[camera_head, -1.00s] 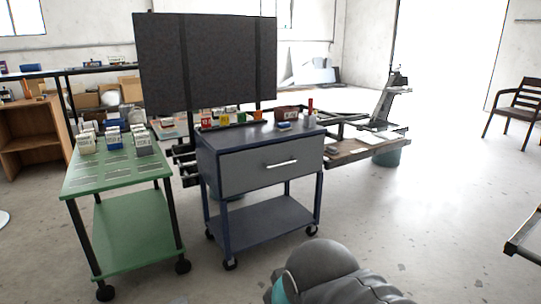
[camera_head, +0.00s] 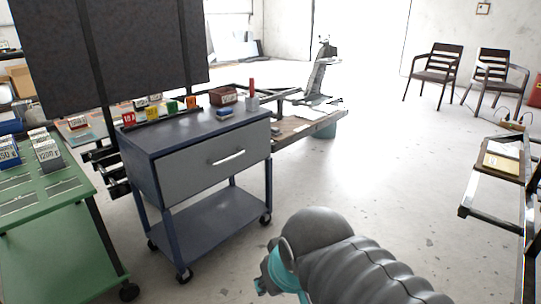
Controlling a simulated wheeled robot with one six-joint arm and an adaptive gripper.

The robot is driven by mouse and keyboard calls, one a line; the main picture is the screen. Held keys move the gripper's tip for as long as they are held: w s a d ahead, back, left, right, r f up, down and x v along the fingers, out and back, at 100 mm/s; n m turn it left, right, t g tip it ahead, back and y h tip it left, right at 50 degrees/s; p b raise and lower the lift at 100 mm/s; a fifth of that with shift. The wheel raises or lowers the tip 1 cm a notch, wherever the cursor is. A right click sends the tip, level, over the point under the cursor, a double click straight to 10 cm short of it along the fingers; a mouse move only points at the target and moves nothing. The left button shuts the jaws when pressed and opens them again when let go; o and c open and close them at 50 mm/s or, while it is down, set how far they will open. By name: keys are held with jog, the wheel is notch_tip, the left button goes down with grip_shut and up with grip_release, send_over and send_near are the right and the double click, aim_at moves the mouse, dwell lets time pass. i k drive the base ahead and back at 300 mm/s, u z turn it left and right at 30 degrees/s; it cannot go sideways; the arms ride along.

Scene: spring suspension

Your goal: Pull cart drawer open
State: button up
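The dark blue cart (camera_head: 205,131) stands on casters left of the middle in the head view. Its grey drawer front (camera_head: 200,172) faces me and sits flush in the cart, shut. A light metal bar handle (camera_head: 228,157) is on the drawer front. Part of my own arm, grey with a teal band, shows at the bottom right, in front of the cart and apart from it. My gripper is not in view.
A green cart (camera_head: 45,190) stands close on the left. Small boxes and a red-brown box (camera_head: 223,96) are on the cart's top. A dark panel (camera_head: 110,50) rises behind. A low bench (camera_head: 495,205) is at the right edge. Floor (camera_head: 370,180) right of the cart is clear.

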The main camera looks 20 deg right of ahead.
aim_at(181, 174)
jog(key=z, duration=1.65)
jog(key=i, duration=0.85)
jog(key=u, duration=1.35)
